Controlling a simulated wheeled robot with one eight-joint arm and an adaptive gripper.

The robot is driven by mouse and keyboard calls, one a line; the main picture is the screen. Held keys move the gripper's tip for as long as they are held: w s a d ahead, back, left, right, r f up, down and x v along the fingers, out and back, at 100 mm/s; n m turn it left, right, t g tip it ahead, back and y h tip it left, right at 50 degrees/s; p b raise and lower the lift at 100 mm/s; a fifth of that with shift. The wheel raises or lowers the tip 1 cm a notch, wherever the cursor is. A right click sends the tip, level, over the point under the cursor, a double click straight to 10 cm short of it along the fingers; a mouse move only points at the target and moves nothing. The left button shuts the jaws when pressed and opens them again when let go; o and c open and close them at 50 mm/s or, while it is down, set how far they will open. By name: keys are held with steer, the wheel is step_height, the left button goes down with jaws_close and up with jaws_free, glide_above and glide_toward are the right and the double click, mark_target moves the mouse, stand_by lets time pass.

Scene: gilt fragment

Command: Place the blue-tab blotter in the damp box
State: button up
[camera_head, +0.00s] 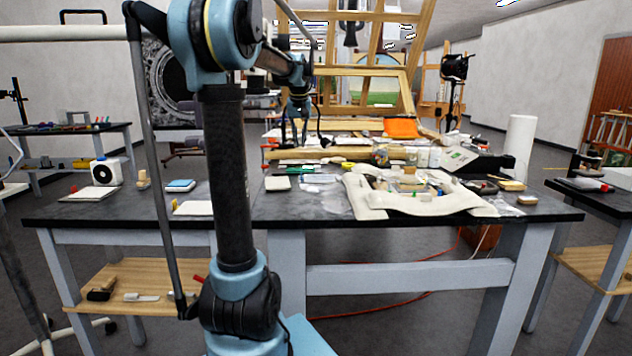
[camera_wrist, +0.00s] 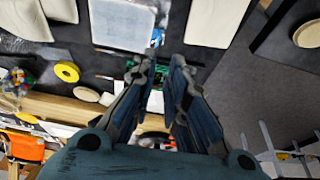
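My gripper (camera_head: 303,138) hangs above the back of the table, pointing down. A small blue-topped pad or box (camera_head: 180,186) sits on the left of the table. I cannot clearly identify the damp box.
A cream cloth-like tray (camera_head: 375,206) with fragments fills the table's right half. A white block (camera_head: 277,183), a green item (camera_head: 303,170) and a yellow roll (camera_wrist: 67,72) lie near the gripper. A white sheet (camera_head: 193,208) lies at the front. A wooden easel stands behind.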

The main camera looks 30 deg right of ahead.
mark_target(317, 176)
steer(key=x, duration=0.9)
steer(key=shift+w+f, duration=0.15)
steer(key=shift+f, duration=0.2)
steer(key=shift+d+x, duration=0.15)
steer(key=shift+x, duration=1.15)
steer(key=shift+d+x, duration=0.2)
steer(key=shift+x, duration=1.15)
steer(key=shift+w+r, duration=0.1)
steer(key=shift+w, duration=0.05)
jaws_close()
